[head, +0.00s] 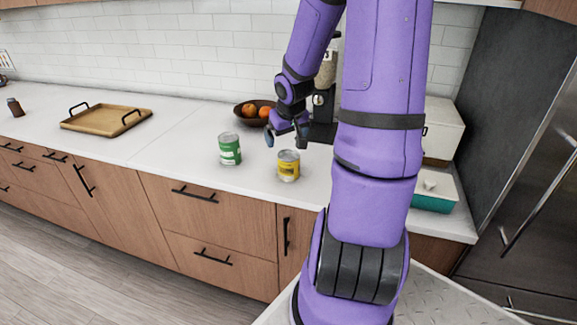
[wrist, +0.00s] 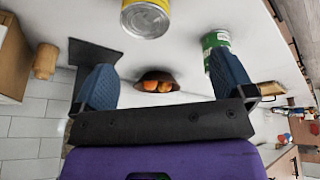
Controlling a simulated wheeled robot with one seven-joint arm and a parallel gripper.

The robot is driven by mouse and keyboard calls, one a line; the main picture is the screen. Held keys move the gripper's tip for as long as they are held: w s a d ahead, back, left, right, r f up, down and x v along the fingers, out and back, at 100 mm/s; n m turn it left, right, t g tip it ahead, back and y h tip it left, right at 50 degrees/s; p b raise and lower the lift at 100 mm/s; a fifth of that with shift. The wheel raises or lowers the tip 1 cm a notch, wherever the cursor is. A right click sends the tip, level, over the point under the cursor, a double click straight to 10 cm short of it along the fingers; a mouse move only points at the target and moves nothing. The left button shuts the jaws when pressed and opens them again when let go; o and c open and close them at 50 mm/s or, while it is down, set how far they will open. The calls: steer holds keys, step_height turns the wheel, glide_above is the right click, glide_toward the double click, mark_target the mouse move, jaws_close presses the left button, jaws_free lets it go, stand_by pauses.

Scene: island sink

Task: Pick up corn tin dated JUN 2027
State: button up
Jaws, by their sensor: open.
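A yellow tin (head: 289,166) stands upright on the white counter near its front edge. A green tin (head: 230,149) stands upright to its left. No date can be read on either tin, and I cannot tell from lettering which holds corn. My gripper (head: 286,137) is open and empty, above and behind the yellow tin, apart from it. In the wrist view, which appears upside down, the yellow tin (wrist: 147,18) shows at the top, beyond the gap between the fingers of my gripper (wrist: 163,60). The green tin (wrist: 215,40) is partly hidden by the right finger.
A dark bowl (head: 241,113) with oranges (head: 250,110) is behind the tins. A coffee machine (head: 324,105) stands at the back, partly hidden by my arm. A wooden tray (head: 106,118) lies to the left. A teal box (head: 436,192) is at the right. Counter between tray and green tin is clear.

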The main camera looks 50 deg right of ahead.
mark_target(289, 154)
steer(key=shift+m+y, duration=0.3)
steer(key=shift+w+d+f, duration=0.25)
steer(key=shift+d+f, duration=0.3)
steer(key=shift+f, duration=0.75)
steer(key=shift+w+d+f, duration=0.3)
steer(key=shift+d+f, duration=0.2)
steer(key=shift+f, duration=0.8)
steer(key=shift+w+d+f, duration=0.25)
steer(key=shift+d+f, duration=0.3)
steer(key=shift+f, duration=0.75)
steer(key=shift+d+x, duration=0.2)
steer(key=shift+x, duration=1.15)
steer(key=shift+d+x, duration=0.2)
steer(key=shift+x, duration=1.15)
steer(key=shift+w+r+t, duration=0.15)
steer(key=shift+t, duration=0.15)
steer(key=c, duration=1.1)
steer(key=shift+r, duration=0.15)
